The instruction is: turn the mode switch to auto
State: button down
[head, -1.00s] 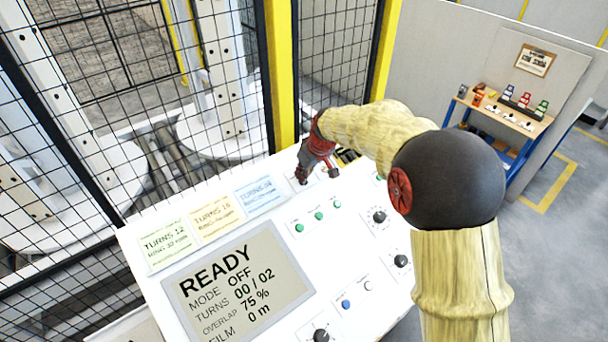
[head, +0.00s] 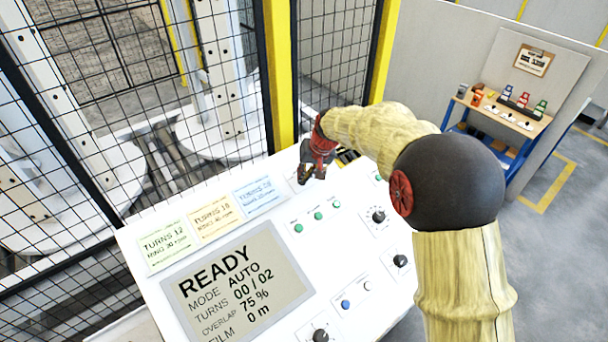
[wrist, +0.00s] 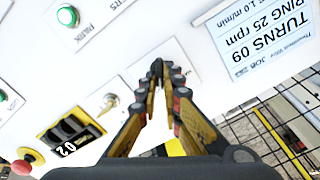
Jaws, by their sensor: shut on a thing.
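My gripper (head: 305,178) is at the top edge of the white control panel (head: 215,228), right of the blue card. In the wrist view its fingers (wrist: 158,72) close together over a white plate on the panel. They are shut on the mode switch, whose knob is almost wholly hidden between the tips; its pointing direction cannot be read. The panel's screen (head: 285,255) reads READY, MODE AUTO, TURNS 00 / 02, OVERLAP 75 %, FILM 0 m.
A key switch (wrist: 110,101), a thumbwheel counter (wrist: 72,130) and a red button (wrist: 22,167) sit beside the gripper. Green buttons (head: 318,216) and black knobs (head: 379,216) lie nearer on the panel. A mesh fence (head: 75,110) with yellow posts stands behind.

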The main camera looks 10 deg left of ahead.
jog(key=shift+w+d+m, duration=0.1)
jog(key=shift+m, duration=1.1)
jog(key=c, duration=2)
grip_release()
jog(key=v, duration=1.2)
